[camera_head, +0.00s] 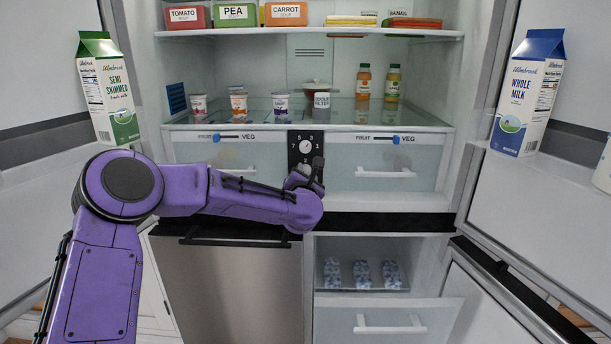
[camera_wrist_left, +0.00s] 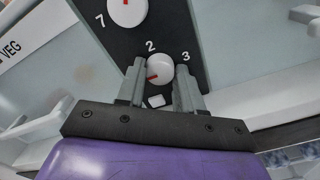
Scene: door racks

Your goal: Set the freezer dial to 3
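The black dial panel (camera_head: 292,150) sits between the two fridge drawers. Its upper white dial (camera_head: 305,146) has a red mark and numbers around it; it also shows in the left wrist view (camera_wrist_left: 127,12). The lower white dial, taken as the freezer dial (camera_wrist_left: 160,70), has a 2 above it and a 3 at its upper right. Its red pointer points left and slightly down, away from the 3. My left gripper (camera_wrist_left: 159,76) has one finger close against each side of this dial and appears shut on it. In the head view, my left gripper (camera_head: 304,178) largely hides it.
Clear drawers (camera_head: 225,160) with white handles flank the panel, with FRUIT/VEG sliders above. Yogurt pots and bottles stand on the glass shelf (camera_head: 425,117). Milk cartons (camera_head: 108,90) (camera_head: 525,95) stand in the open doors. An open lower compartment (camera_head: 420,275) holds several small patterned items.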

